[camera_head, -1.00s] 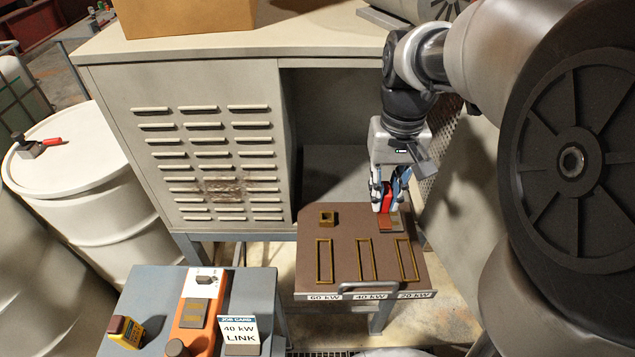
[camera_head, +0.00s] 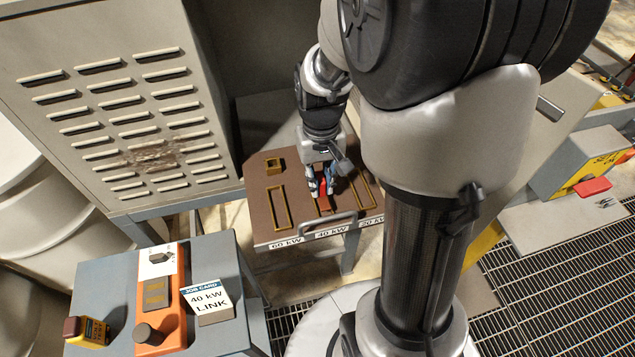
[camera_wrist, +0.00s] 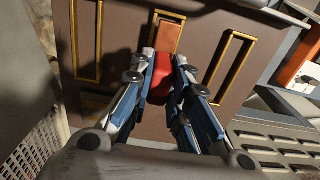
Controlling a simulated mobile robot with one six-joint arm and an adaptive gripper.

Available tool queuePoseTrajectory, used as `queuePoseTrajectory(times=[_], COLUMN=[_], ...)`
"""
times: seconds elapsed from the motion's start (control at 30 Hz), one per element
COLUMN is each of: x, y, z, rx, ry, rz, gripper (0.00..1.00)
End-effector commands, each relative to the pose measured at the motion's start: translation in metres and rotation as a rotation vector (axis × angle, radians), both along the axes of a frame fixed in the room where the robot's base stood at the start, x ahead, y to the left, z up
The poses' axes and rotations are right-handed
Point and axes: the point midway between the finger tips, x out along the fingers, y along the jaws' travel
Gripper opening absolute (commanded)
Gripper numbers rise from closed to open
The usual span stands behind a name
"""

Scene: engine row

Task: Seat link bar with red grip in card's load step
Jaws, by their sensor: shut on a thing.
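My gripper (camera_head: 322,188) is shut on the red grip (camera_wrist: 162,78) of the link bar. The copper-coloured bar (camera_wrist: 166,38) extends from the grip over the middle, 40 kW, frame on the brown panel (camera_head: 262,226). In the wrist view it lines up with that frame (camera_wrist: 154,18); whether it is down inside or just above, I cannot tell. The 60 kW frame (camera_head: 279,208) and the 20 kW frame (camera_head: 367,192) are empty where visible. The job card (camera_head: 206,298) reads "40 kW LINK". My fingers hide part of the bar.
A small brass square socket (camera_head: 275,165) stands on the panel's back left. A grey handle (camera_head: 328,226) arches at its front edge. A grey table (camera_head: 205,255) with an orange unit (camera_head: 160,300) stands at front left. The louvred cabinet (camera_head: 110,110) is behind.

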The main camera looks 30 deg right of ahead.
Motion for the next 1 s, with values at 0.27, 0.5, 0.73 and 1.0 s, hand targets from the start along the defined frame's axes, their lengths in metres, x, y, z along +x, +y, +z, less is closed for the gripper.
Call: queuePoseTrajectory(times=[0.27,0.5,0.73,1.0], x=[0.000,0.000,0.000,0.000], y=[0.000,0.000,0.000,0.000], z=[-0.027,-0.029,-0.030,-0.030], rx=[0.000,0.000,0.000,0.000], ry=[-0.001,0.000,0.000,0.000], rz=[0.000,0.000,0.000,0.000], gripper=[0.00,0.00,0.28,0.36])
